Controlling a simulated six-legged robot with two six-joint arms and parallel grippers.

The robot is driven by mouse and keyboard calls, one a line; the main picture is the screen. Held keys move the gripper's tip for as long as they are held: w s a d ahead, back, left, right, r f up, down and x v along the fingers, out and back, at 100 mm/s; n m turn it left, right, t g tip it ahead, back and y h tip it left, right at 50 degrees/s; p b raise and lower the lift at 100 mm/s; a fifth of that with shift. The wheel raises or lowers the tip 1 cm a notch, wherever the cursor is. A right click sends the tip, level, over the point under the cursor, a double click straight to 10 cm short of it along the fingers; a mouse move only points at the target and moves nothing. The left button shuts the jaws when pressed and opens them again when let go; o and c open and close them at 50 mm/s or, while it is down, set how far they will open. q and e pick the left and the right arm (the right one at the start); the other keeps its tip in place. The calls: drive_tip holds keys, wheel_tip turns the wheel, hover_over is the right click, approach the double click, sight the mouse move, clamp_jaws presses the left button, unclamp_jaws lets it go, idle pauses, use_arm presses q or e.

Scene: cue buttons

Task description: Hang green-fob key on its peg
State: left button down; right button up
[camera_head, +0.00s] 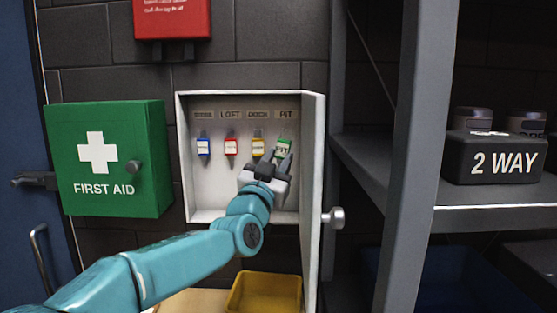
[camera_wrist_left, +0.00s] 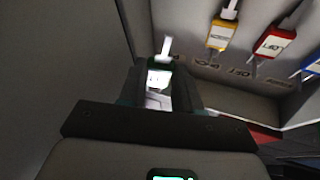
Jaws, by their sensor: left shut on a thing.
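The green-fob key (camera_head: 283,147) is between the fingers of my left gripper (camera_head: 275,160), which is shut on it. It is in the open white key cabinet (camera_head: 248,216), just below the PIT label (camera_head: 286,114). In the left wrist view the key (camera_wrist_left: 160,78) shows pale and dark between the fingers. My right gripper is not in view.
Yellow (camera_head: 257,147), red (camera_head: 231,146) and blue (camera_head: 203,146) fob keys hang left of the green one. The cabinet's open door (camera_head: 313,200) stands close on the right. A green first aid box (camera_head: 115,160) is left, a yellow tray (camera_head: 264,292) below, a grey shelf frame (camera_head: 415,150) right.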

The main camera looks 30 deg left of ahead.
use_arm(q)
drive_tip(key=shift+w+a+r+p, duration=0.1)
drive_tip(key=shift+w+a+p, duration=0.2)
drive_tip(key=shift+w+a, duration=0.1)
drive_tip(key=w+a+f+p, duration=0.1)
drive_tip(key=w+a+p, duration=0.2)
drive_tip(key=w+p, duration=0.2)
drive_tip(key=shift+w+a, duration=0.15)
drive_tip(key=shift+w, duration=0.55)
idle(0.5)
